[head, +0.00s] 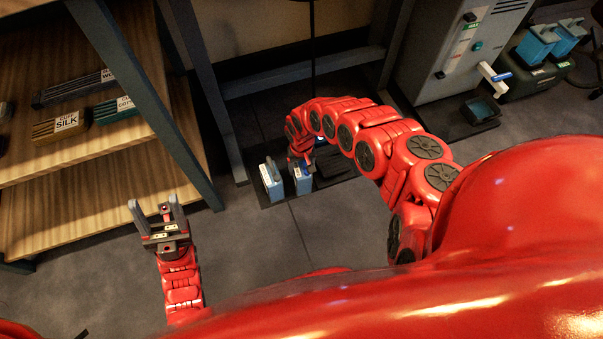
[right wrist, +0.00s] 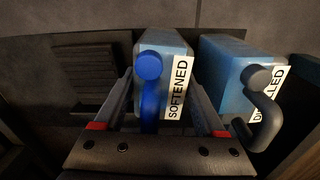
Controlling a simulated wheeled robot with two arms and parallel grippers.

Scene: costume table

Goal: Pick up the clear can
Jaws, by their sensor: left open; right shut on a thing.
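Two pale blue, see-through cans stand side by side near the floor. The can with the blue cap and spout (head: 302,181) is labelled SOFTENED in the right wrist view (right wrist: 176,72). The can beside it (head: 270,184) has a dark grey cap and spout; its partly hidden label ends in "LLED" in the right wrist view (right wrist: 225,77). My right gripper (head: 300,160) reaches down from above and is shut on the SOFTENED can, a finger on each side. The can's lower part is hidden in the wrist view. My left gripper (head: 155,212) is open and empty, away from the cans.
A dark tray (head: 335,168) lies by the cans. A wooden shelf with labelled boxes (head: 66,124) stands at the left, its dark post near the left can. A grey machine (head: 450,60) and a dark crate with blue cans (head: 540,75) are upper right. The floor in front is clear.

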